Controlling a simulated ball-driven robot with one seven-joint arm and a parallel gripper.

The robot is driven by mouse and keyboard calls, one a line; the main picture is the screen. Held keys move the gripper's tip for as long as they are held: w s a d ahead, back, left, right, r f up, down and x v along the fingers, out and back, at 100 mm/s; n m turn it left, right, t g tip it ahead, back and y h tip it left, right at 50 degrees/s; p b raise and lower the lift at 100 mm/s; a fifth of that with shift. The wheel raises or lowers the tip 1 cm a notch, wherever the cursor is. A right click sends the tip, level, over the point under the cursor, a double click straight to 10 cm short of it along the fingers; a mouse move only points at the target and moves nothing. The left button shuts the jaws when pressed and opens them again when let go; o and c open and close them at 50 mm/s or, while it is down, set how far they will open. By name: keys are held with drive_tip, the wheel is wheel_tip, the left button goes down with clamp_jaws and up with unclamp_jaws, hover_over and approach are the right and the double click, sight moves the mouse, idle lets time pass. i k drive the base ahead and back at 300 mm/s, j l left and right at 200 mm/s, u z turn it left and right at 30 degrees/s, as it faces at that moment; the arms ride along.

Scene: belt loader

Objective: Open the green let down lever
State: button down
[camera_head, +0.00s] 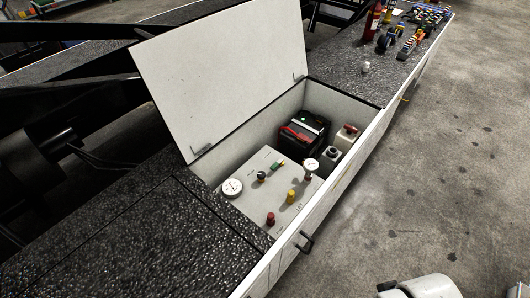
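A small green lever (277,166) appears on the light panel (247,203) inside the open compartment of the loader. It is small, and I cannot tell its exact position or angle. Beside it stands a short knob with an orange-brown base and a dark top (261,175). A yellow knob (291,196) and a red knob (270,218) stand nearer on the same panel. My gripper's fingers are not visible; only a white rounded part, likely of my arm, shows at the bottom right, apart from the loader.
The white lid (220,70) stands open behind the compartment. Two round gauges (232,188) (310,165) rise from the panel. A black battery (303,135) and bottles (346,137) sit beyond. A black handle (306,241) juts from the front wall. The concrete floor (450,160) at right is clear.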

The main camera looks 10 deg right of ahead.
sight(276, 165)
drive_tip(key=i+l+u, duration=0.3)
drive_tip(key=l, duration=0.35)
drive_tip(key=i+l+u, duration=0.1)
drive_tip(key=i+l, duration=0.15)
drive_tip(key=i+l+u, duration=0.15)
drive_tip(key=l, duration=0.35)
drive_tip(key=i+l+u, duration=0.5)
drive_tip(key=i+l, duration=0.15)
drive_tip(key=i, duration=0.2)
drive_tip(key=i+l+u, duration=0.15)
drive_tip(key=i, duration=0.15)
